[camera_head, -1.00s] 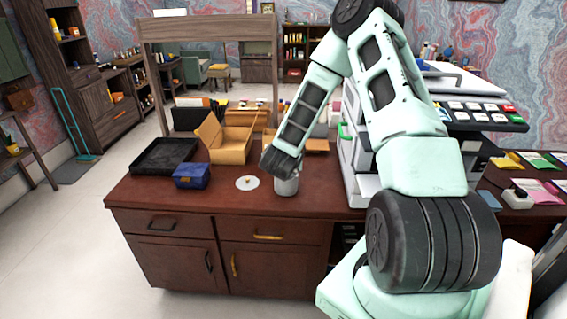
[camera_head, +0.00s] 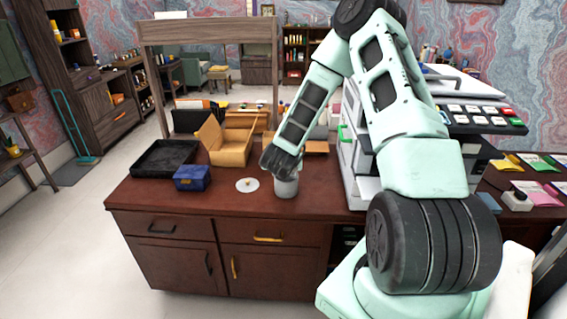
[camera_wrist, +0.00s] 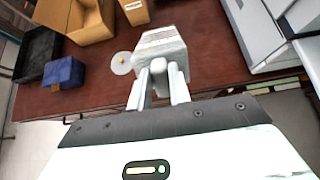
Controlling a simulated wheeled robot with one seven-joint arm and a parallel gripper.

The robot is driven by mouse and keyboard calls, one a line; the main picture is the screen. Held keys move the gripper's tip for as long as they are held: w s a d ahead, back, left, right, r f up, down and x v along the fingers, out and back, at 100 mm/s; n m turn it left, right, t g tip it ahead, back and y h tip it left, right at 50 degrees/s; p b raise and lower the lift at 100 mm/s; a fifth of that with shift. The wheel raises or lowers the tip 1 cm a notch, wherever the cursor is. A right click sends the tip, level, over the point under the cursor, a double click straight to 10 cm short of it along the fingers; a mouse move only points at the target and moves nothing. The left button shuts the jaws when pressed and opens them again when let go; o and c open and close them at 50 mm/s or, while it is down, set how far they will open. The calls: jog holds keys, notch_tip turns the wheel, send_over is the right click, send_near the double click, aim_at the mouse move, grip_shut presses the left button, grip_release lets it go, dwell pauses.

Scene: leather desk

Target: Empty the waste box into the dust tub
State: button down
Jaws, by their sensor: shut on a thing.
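A black tray (camera_head: 163,157) and an open cardboard box (camera_head: 230,146) stand behind the blue box. A large white machine (camera_head: 352,150) stands close to the right of my gripper. The desk (camera_head: 228,201) is bare along its front edge.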

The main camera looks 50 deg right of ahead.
jog(key=shift+w+d+r+g+y+p, duration=0.55)
jog(key=shift+d+r+y+p, duration=0.1)
jog(key=shift+p, duration=1.15)
jog(key=shift+b, duration=0.55)
jog(key=shift+w+d+r+p, duration=0.15)
jog(key=shift+r+p, duration=0.1)
jog(key=shift+p, duration=0.25)
jog(key=shift+w+d+r+g+y+p, duration=0.35)
jog(key=shift+w+d+y+p, duration=0.15)
jog(key=shift+p, duration=1.05)
jog(key=shift+w+d+r+g+y+p, duration=0.3)
jog(key=shift+d+p, duration=0.25)
jog(key=shift+p, duration=0.95)
jog(key=shift+w+b, duration=0.1)
jog(key=shift+b, duration=0.45)
dwell(1.6)
